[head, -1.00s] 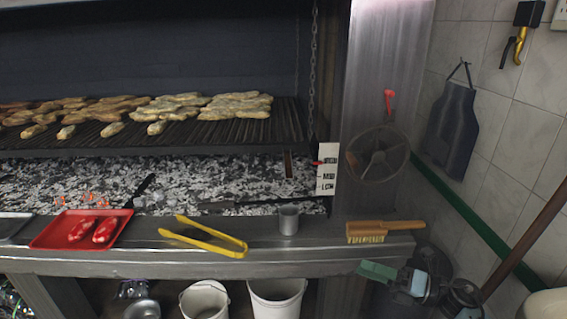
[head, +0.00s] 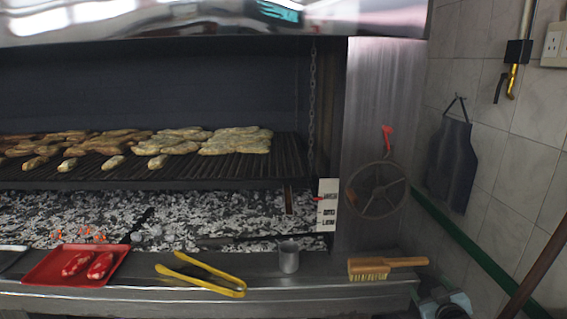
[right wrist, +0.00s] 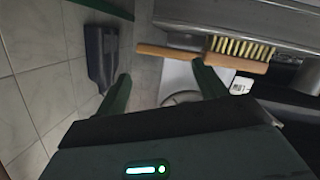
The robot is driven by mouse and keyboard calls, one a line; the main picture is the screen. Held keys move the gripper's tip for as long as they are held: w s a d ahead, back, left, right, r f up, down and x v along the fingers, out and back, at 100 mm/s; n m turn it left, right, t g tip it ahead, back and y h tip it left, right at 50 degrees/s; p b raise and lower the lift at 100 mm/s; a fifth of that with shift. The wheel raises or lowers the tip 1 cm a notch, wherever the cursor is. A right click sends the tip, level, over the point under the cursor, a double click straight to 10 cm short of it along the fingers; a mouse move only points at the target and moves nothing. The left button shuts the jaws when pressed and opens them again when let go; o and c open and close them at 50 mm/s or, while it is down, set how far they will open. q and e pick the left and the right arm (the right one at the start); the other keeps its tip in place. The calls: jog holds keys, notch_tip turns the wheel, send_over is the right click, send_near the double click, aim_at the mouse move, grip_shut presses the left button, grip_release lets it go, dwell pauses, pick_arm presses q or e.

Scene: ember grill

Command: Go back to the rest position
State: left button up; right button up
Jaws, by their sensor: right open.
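My right gripper (head: 443,304) shows only in part at the bottom edge of the head view, below and right of the ledge's end. In the right wrist view my right gripper (right wrist: 163,82) has its two dark green fingers spread wide with nothing between them. The wooden brush (head: 386,267) lies on the steel ledge above it, and it also shows in the right wrist view (right wrist: 225,54), beyond the fingers and apart from them. My left gripper is in neither current view.
On the ledge (head: 330,275) stand a metal cup (head: 289,257), yellow tongs (head: 203,274) and a red tray (head: 40,277) with two red pieces. Food lies on the grill grate (head: 285,156) above ash and coals. An apron (head: 452,160) and a green rail (head: 470,243) are at the right wall.

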jog(key=s+a+f+g+y, duration=0.1)
jog(key=s+a+f+g, duration=0.1)
jog(key=s+a+f, duration=0.5)
jog(key=s+a+f+g+y, duration=0.1)
jog(key=s+a+f, duration=0.2)
jog(key=s+f, duration=0.75)
jog(key=s+a+f+g, duration=0.1)
jog(key=s+a, duration=0.2)
jog(key=s, duration=0.6)
jog(key=s+a+f+g+y, duration=0.1)
jog(key=s+a, duration=0.1)
jog(key=s, duration=0.7)
jog(key=s+a+f+m+g, duration=0.1)
jog(key=s+a, duration=0.2)
jog(key=s, duration=0.7)
jog(key=shift+a+f+g+y, duration=0.15)
jog(key=shift+a+g+y, duration=0.15)
jog(key=shift+s, duration=0.1)
